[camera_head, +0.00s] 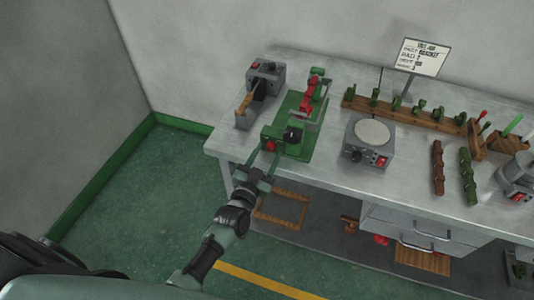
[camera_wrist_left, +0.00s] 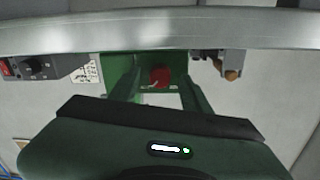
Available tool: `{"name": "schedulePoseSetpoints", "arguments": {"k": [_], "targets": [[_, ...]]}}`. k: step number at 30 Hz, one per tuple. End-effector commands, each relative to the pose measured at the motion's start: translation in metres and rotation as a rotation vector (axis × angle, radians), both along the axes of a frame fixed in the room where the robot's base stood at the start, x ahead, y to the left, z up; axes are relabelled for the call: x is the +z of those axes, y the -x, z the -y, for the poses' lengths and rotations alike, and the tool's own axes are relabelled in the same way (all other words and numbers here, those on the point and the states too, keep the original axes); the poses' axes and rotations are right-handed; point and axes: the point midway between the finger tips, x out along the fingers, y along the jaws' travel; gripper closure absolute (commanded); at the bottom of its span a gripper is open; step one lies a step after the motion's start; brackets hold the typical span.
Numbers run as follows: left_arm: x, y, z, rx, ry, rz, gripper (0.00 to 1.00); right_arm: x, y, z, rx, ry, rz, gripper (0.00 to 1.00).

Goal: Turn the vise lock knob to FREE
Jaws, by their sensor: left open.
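The vise is a green fixture on a green base plate (camera_head: 306,143) near the left end of the bench. A red knob (camera_head: 269,146) sits on its front end, and a black round part (camera_head: 292,135) is beside it. In the left wrist view the red knob (camera_wrist_left: 159,77) carries a pale mark; I cannot read any label by it. My left gripper (camera_head: 265,156) is open at the front of the vise. In the wrist view its two fingers stand on either side of the knob, with gaps visible. My right gripper is not in view.
A grey machine (camera_head: 265,78) stands left of the vise. A hot-plate-like device (camera_head: 370,143) is to its right. A wooden rack (camera_head: 420,115) with green pieces and a sign (camera_head: 418,57) are behind. The bench edge (camera_wrist_left: 160,32) crosses the wrist view close to the fingers.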

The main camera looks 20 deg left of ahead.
Motion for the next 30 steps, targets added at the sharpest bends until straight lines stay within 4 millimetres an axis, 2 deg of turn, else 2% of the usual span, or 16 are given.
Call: {"name": "schedulePoseSetpoints", "arguments": {"k": [7, 12, 23, 30], "targets": [[-0.0005, -0.0008, 0.0003, 0.000, 0.001, 0.000, 0.53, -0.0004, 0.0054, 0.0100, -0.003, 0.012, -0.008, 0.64], [-0.0004, -0.0007, 0.0003, 0.000, 0.000, 0.000, 1.00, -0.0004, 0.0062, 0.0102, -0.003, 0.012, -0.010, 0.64], [-0.0007, -0.0006, 0.0003, 0.000, 0.037, -0.002, 1.00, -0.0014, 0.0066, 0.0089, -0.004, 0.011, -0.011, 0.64], [-0.0014, -0.0005, 0.0007, -0.001, 0.169, -0.007, 1.00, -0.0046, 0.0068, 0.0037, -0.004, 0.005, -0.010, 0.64]]}}
